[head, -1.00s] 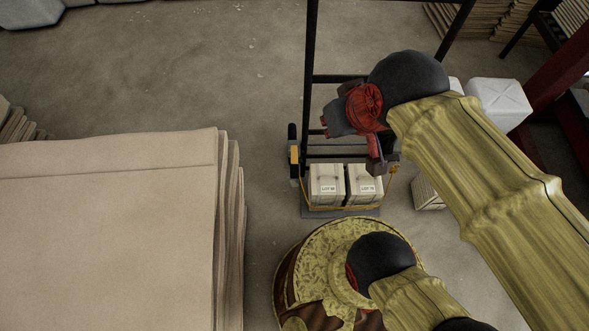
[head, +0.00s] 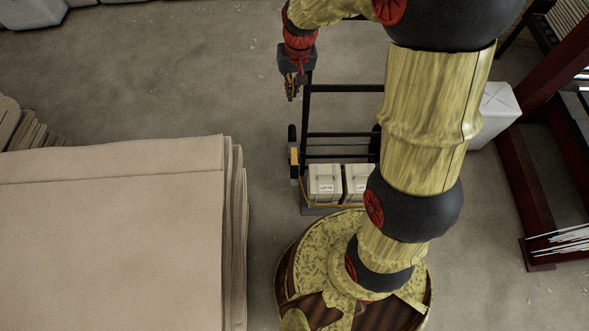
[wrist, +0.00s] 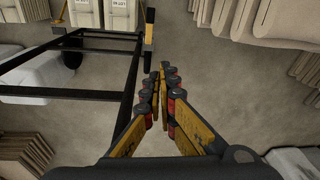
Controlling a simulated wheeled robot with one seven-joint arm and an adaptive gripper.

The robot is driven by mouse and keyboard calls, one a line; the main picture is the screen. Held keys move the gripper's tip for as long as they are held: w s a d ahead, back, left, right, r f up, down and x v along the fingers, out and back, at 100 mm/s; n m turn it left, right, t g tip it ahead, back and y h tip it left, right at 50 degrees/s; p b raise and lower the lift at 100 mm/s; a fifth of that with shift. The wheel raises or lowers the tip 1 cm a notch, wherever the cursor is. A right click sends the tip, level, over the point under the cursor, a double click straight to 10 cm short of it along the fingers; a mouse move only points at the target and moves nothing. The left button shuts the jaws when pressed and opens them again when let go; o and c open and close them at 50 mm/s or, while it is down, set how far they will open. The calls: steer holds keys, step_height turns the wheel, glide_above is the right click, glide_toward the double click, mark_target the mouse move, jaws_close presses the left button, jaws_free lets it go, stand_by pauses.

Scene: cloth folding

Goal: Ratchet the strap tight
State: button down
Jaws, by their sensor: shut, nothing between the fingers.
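My gripper (head: 292,90) is shut and empty, fingers pointing down, beside the cart's left upright in the head view. In the wrist view its fingertips (wrist: 163,72) are close together over bare floor. Two pale labelled boxes (head: 324,182) sit on the black-framed cart (head: 345,87). A thin orange-yellow strap (head: 322,206) runs low across their fronts. A black and yellow piece (head: 294,155), perhaps the ratchet, stands at the cart's left side, apart from my gripper. It also seems to show in the wrist view (wrist: 149,22). My arm hides the cart's right side.
A large stack of tan sheets (head: 110,230) fills the left front. A white container (head: 497,115) and a dark red frame (head: 525,165) stand at the right. The floor (head: 200,80) left of the cart and behind it is clear.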

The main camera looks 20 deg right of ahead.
steer(key=w+f+g+p, duration=0.15)
steer(key=w+f, duration=0.25)
steer(key=f, duration=0.5)
steer(key=m+g+p, duration=0.2)
steer(key=m+p, duration=0.1)
steer(key=p, duration=0.4)
glide_toward(295, 171)
steer(key=shift+w+d+r, duration=0.2)
steer(key=shift+w, duration=0.05)
steer(key=shift+b+x, duration=1.35)
steer(key=shift+x, duration=2.15)
steer(key=shift+s+a+r, duration=0.1)
steer(key=shift+a, duration=0.1)
